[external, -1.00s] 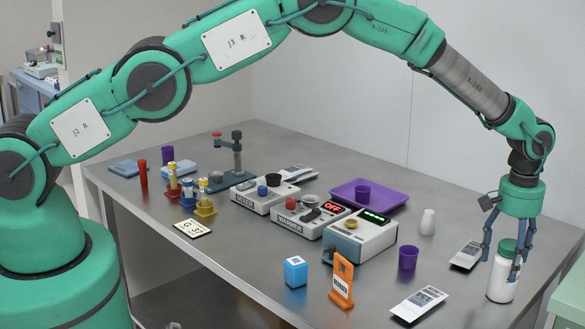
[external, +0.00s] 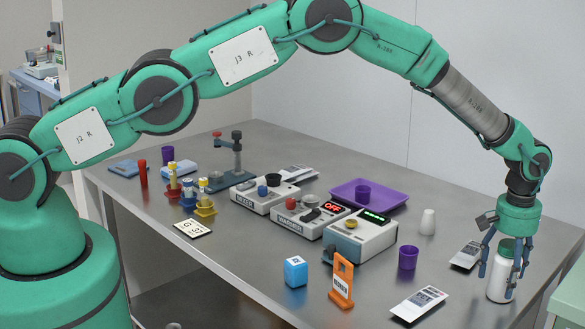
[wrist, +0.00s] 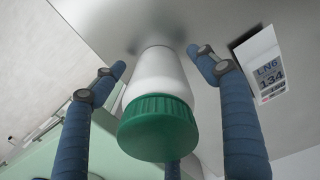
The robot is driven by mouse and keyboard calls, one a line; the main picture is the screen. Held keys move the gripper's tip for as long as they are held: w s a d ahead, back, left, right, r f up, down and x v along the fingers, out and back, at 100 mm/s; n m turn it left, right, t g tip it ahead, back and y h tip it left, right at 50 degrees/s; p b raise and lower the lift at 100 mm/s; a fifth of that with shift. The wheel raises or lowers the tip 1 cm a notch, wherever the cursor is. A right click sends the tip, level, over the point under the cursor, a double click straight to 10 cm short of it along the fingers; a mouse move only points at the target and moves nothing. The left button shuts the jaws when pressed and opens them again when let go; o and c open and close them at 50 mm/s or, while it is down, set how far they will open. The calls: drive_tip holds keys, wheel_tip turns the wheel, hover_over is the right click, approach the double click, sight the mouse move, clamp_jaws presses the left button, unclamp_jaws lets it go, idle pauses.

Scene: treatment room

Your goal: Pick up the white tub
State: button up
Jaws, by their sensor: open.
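The white tub (external: 499,277) with a green lid stands upright on the steel table near its right end. My gripper (external: 501,288) is over it from above, its blue fingers spread down around the tub's sides. In the wrist view the tub's green lid (wrist: 158,128) and white body (wrist: 157,72) lie between the open fingers (wrist: 158,60). Gaps show between the tub and the left and right fingers there.
A labelled card (external: 466,255) lies just left of the tub, and another (external: 419,303) lies nearer the front edge. A purple cup (external: 408,257), a white bottle (external: 428,222) and an orange stand (external: 342,281) are further left. The table's right edge is close to the tub.

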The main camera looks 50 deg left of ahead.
drive_tip(key=shift+f, duration=1.2)
drive_tip(key=c, duration=1.5)
drive_tip(key=shift+r, duration=0.15)
drive_tip(key=shift+r, duration=0.7)
drive_tip(key=shift+s+a+r, duration=0.1)
drive_tip(key=shift+s+r, duration=0.05)
drive_tip(key=shift+r, duration=0.4)
drive_tip(key=shift+s+a+r, duration=0.1)
drive_tip(key=shift+s+r, duration=0.05)
drive_tip(key=shift+r, duration=0.35)
drive_tip(key=s+a, duration=0.2)
drive_tip(key=s, duration=0.2)
drive_tip(key=s+a+r, duration=0.1)
drive_tip(key=s+a, duration=0.2)
drive_tip(key=s, duration=0.1)
drive_tip(key=s+a, duration=0.3)
drive_tip(key=s, duration=0.1)
drive_tip(key=shift+s+a+r+p, duration=0.15)
drive_tip(key=shift+s+p, duration=0.15)
drive_tip(key=shift+s, duration=0.1)
